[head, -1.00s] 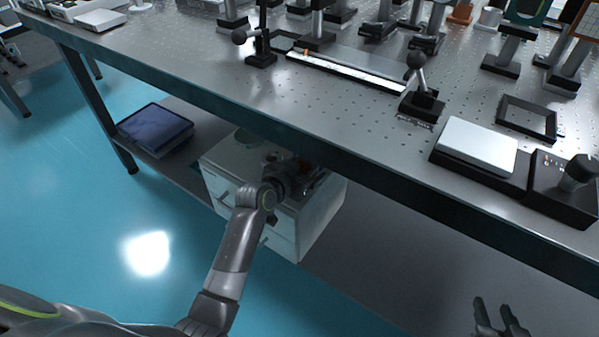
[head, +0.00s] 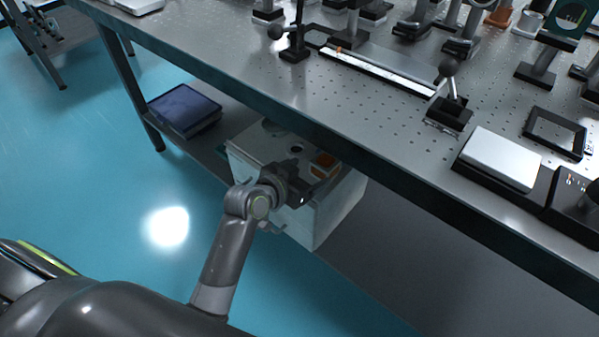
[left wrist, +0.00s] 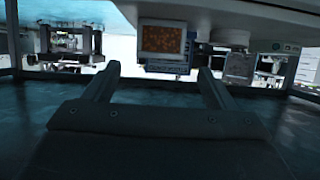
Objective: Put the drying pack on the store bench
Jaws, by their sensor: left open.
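The drying pack appears to be the small pack with an orange face (head: 324,163). It lies on top of the white drawer cabinet (head: 335,209) under the large table. In the left wrist view the pack (left wrist: 163,40) shows a window of orange beads in a pale frame, just beyond and between the fingertips. My left gripper (head: 304,184) is over the cabinet top beside the pack. The left wrist view shows its two fingers (left wrist: 160,78) apart with nothing between them. My right gripper is out of view. I cannot tell which surface is the store bench.
The large perforated optical table (head: 390,137) overhangs the cabinet. A dark blue case (head: 185,108) lies on the low shelf to the left. A white-topped device (head: 500,158) and an empty black frame (head: 555,132) stand on the table. Another table (head: 75,50) is at far left.

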